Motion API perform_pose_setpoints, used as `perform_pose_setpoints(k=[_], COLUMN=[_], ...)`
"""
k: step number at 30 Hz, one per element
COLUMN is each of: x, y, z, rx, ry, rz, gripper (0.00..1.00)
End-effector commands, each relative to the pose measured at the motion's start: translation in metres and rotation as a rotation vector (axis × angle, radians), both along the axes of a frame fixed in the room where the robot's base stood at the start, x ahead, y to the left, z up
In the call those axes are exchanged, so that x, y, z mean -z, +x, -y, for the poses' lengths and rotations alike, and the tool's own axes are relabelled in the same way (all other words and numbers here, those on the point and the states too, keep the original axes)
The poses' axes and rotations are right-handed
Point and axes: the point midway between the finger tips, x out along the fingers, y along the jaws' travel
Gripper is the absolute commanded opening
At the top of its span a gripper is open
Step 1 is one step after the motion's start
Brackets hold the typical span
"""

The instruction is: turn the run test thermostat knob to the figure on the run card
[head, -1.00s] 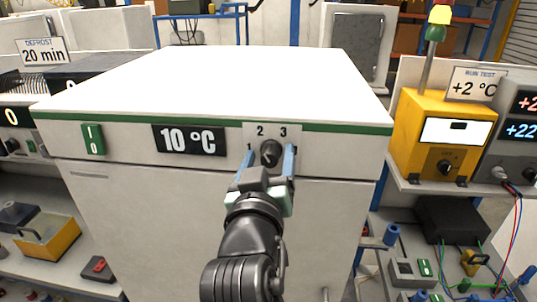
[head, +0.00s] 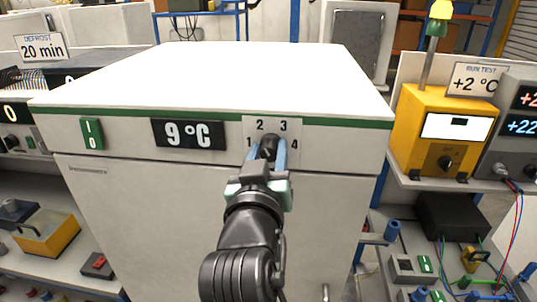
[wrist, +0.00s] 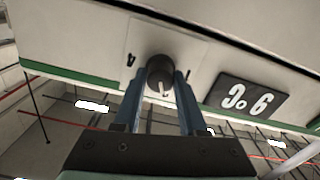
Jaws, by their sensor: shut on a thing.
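The white cabinet (head: 110,180) has a dark round knob (head: 269,145) on a plate marked 1, 2, 3 and 4. The knob also shows in the wrist view (wrist: 160,70), with a pale pointer line on its face. My gripper (head: 267,151) has its two blue fingers on either side of the knob and is shut on it. The fingers partly hide the knob in the head view. The cabinet's display (head: 188,134) reads 9 °C. The run test card (head: 476,80) at the right reads +2 °C.
A yellow unit (head: 440,130) with its own knob stands on the right shelf, beside a grey box with lit readings. A defrost card (head: 41,47) at the left reads 20 min. A green switch (head: 91,134) is on the cabinet front. The cabinet top is clear.

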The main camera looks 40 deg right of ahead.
Motion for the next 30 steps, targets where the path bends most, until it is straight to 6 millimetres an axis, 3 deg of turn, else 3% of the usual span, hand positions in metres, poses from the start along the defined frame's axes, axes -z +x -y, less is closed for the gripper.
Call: perform_pose_setpoints(k=[30], x=[0.0039], y=[-0.0020], z=[0.0016], rx=[-0.001], ry=[0.544], rz=[0.636], gripper=[0.00])
